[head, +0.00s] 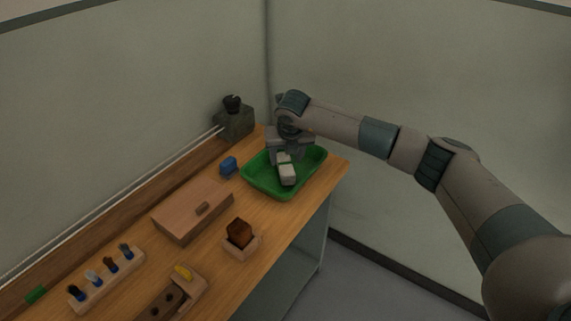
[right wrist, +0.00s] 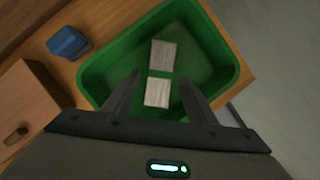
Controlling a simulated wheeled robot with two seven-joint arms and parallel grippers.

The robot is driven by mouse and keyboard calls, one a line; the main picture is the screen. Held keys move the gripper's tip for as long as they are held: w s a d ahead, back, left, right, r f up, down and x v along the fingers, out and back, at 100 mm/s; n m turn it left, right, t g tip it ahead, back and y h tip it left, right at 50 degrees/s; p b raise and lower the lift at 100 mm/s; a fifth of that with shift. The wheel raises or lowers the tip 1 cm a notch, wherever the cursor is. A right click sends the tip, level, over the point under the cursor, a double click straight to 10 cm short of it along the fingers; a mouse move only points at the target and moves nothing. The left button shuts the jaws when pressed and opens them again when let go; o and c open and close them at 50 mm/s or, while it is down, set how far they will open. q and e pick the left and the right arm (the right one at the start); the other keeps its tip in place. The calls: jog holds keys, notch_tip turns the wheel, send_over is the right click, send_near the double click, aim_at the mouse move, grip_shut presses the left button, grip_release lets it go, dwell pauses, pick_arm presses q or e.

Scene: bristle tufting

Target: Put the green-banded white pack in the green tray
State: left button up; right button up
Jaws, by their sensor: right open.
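The green tray (head: 262,186) stands at the far right end of the wooden bench. The green-banded white pack (head: 287,174) lies inside it. In the right wrist view the pack (right wrist: 158,93) shows as two pale blocks with a green band across its middle, resting within the tray (right wrist: 98,76). My right gripper (head: 287,156) is over the tray. In the right wrist view its two fingers (right wrist: 160,97) are spread apart on either side of the near part of the pack, and nothing is clamped between them. My left gripper is not in view.
A blue item (head: 229,165) sits just left of the tray. A wooden box (head: 192,211) with a handle, a small holder with a brown block (head: 241,234), and a rack with several pegs (head: 106,280) stand along the bench. A grey block (head: 235,122) stands by the back wall.

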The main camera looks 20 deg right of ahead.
jog(key=b+v, duration=0.1)
jog(key=v, duration=0.4)
jog(key=shift+r, duration=0.3)
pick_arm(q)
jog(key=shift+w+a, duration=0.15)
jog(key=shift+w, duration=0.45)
pick_arm(e)
jog(key=shift+s+r, duration=0.35)
jog(key=shift+r, duration=0.25)
